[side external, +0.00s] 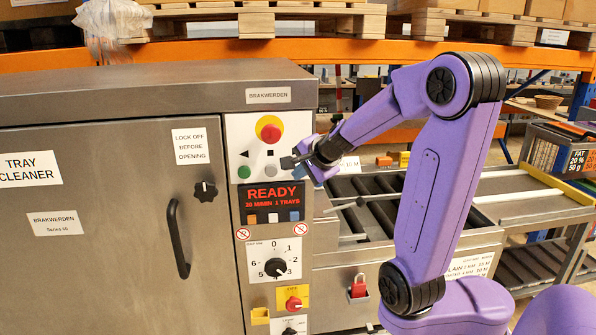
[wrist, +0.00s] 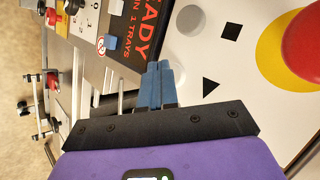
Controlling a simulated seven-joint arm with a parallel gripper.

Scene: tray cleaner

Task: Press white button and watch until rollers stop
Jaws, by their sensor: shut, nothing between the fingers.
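The control panel (side external: 232,135) is on the steel tray cleaner (side external: 110,100). Under its red display reading READY (side external: 271,197) is a row of orange, white and blue buttons; the white button (side external: 273,217) is in the middle. A round light-grey button (side external: 270,170) sits under a black square, and shows in the wrist view (wrist: 188,18). A green button (side external: 243,171) is left of it. My gripper (side external: 288,162) is shut and empty, just right of the grey button; its blue fingertips (wrist: 160,72) overlap the panel by the display. Contact cannot be told. Dark rollers (side external: 385,210) lie right of the cleaner.
A red emergency knob on yellow (side external: 269,128) is above the buttons. A dial (side external: 275,267) and a red-yellow switch (side external: 293,302) are below. A black door handle (side external: 177,240) and knob (side external: 205,191) stick out at left. A red padlock (side external: 358,287) hangs below the rollers.

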